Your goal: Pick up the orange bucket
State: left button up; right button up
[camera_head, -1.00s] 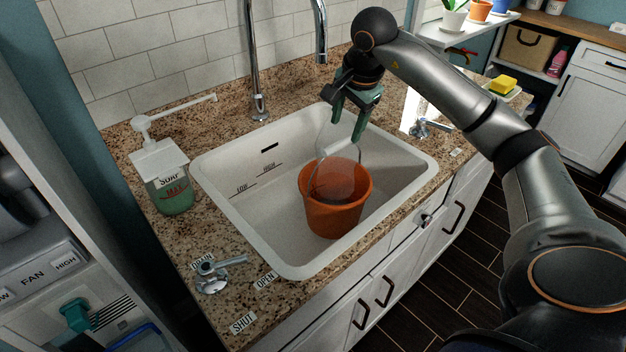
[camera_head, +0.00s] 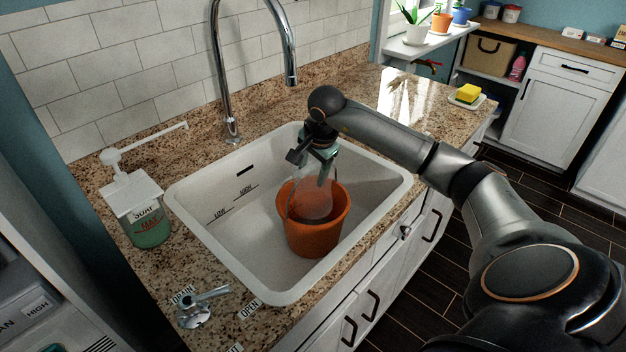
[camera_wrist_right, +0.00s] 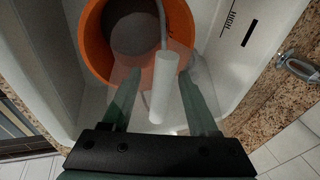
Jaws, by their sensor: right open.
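The orange bucket (camera_head: 318,236) stands upright in the white sink (camera_head: 255,262), toward its right side. It also shows in the right wrist view (camera_wrist_right: 94,45), with a grey inside. Its thin wire handle stands up and carries a white cylindrical grip (camera_wrist_right: 163,85). My right gripper (camera_head: 318,172) is just above the bucket's mouth, pointing down. In the right wrist view its green fingers (camera_wrist_right: 160,98) are open, one on each side of the white grip. A pale see-through shape overlaps the fingers and bucket mouth. My left gripper is not in view.
A curved faucet (camera_head: 226,80) rises behind the sink. A soap dispenser (camera_head: 140,212) stands left, and a tap handle (camera_head: 203,306) is at the front left. A yellow sponge (camera_head: 468,92) lies at the counter's far right. The sink's left part is clear.

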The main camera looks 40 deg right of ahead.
jog(key=shift+x, duration=0.85)
jog(key=shift+c, duration=0.2)
grip_shut()
dwell(0.5)
jog(key=shift+w+d+r, duration=0.1)
jog(key=shift+r, duration=0.05)
